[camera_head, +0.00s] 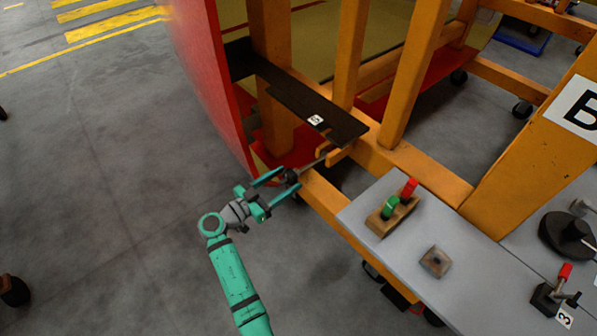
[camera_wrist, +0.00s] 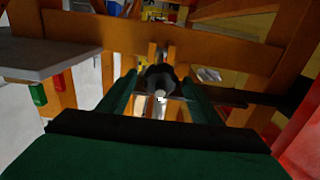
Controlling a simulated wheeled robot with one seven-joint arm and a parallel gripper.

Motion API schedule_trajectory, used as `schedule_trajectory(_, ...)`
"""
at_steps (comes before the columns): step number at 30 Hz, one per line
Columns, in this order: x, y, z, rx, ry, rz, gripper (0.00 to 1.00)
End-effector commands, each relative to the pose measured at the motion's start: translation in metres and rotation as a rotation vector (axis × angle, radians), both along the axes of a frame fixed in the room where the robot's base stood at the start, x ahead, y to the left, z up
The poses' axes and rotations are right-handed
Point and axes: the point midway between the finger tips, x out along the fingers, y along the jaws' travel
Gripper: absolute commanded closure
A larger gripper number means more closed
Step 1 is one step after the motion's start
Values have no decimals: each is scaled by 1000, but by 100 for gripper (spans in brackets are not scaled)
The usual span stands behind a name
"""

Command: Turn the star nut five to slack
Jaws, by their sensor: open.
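The star nut (camera_head: 291,175) is a small dark knob on a thin rod by the orange frame, below a dark plate (camera_head: 335,122) with a white label that seems to read 5. In the wrist view the star nut (camera_wrist: 160,78) shows dark with a pale centre, straight ahead. My gripper (camera_head: 288,181) is open, with its two green fingers on either side of the nut. In the wrist view the fingers (camera_wrist: 160,86) flank it left and right. I cannot tell whether they touch it. The nut's far side is hidden.
A red panel (camera_head: 205,70) stands just left of the nut. Orange frame beams (camera_head: 425,170) lie behind and right. A grey table (camera_head: 400,245) at right holds a wooden block (camera_head: 380,222) with green and red handles.

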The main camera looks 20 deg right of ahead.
Motion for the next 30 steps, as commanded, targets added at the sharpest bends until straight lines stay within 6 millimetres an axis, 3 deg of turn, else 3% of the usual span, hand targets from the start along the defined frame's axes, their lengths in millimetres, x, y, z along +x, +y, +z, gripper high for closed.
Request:
schedule_trajectory(9,15,-46,0,0,1,-3,42)
schedule_trajectory(23,19,-56,-1,1,1,-1,42)
schedule_trajectory(28,19,-55,0,1,1,-1,82)
schedule_trajectory(30,19,-55,-1,1,1,-1,83)
